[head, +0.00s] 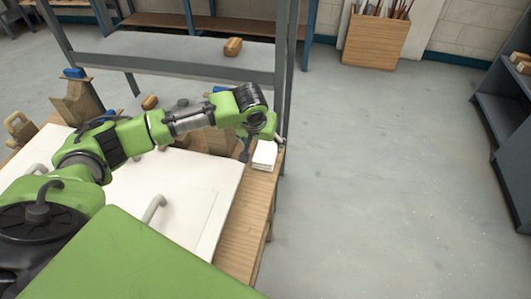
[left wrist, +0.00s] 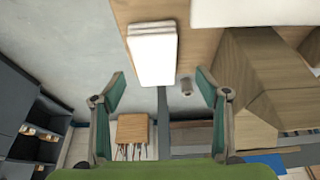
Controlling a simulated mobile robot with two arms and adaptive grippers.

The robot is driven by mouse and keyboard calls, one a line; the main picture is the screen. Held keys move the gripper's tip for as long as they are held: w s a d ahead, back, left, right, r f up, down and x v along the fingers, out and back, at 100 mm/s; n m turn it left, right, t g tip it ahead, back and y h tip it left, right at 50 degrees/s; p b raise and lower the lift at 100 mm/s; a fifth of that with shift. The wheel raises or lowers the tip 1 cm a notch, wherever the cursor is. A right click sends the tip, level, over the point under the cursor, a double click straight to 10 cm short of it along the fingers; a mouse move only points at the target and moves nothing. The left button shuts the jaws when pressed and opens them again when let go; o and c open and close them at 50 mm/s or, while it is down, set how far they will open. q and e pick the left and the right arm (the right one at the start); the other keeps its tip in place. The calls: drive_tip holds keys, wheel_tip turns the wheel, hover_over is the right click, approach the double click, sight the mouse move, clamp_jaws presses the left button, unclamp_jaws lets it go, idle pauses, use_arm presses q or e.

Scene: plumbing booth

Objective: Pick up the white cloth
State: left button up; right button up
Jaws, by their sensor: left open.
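The white cloth (head: 264,156) is a folded, flat stack near the right edge of the wooden workbench (head: 241,228). In the left wrist view the cloth (left wrist: 152,52) appears at the top centre, its lower end between the two fingertips in the picture. My left gripper (head: 276,142) is at the end of the green arm, just behind and above the cloth in the head view, partly hidden by the wrist. Its fingers (left wrist: 159,76) are spread apart with nothing held. I cannot tell the exact gap to the cloth. My right gripper is not in view.
A white cabinet door panel (head: 190,205) with grey handles lies on the bench left of the cloth. Wooden blocks (left wrist: 245,85) stand close beside the gripper's right finger in the wrist view. A grey metal frame post (head: 287,70) rises behind. The floor at right is clear.

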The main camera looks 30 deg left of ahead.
sight(266, 150)
use_arm(q)
drive_tip(key=x, duration=0.4)
drive_tip(key=shift+w+d, duration=0.2)
drive_tip(key=shift+d, duration=0.1)
drive_tip(key=shift+w+f, duration=0.15)
drive_tip(key=shift+f, duration=0.2)
drive_tip(key=shift+a+f, duration=0.1)
drive_tip(key=shift+f, duration=0.05)
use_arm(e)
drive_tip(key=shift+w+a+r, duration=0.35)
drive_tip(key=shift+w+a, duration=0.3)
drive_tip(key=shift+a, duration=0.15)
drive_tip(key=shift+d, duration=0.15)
use_arm(q)
drive_tip(key=c, duration=1.2)
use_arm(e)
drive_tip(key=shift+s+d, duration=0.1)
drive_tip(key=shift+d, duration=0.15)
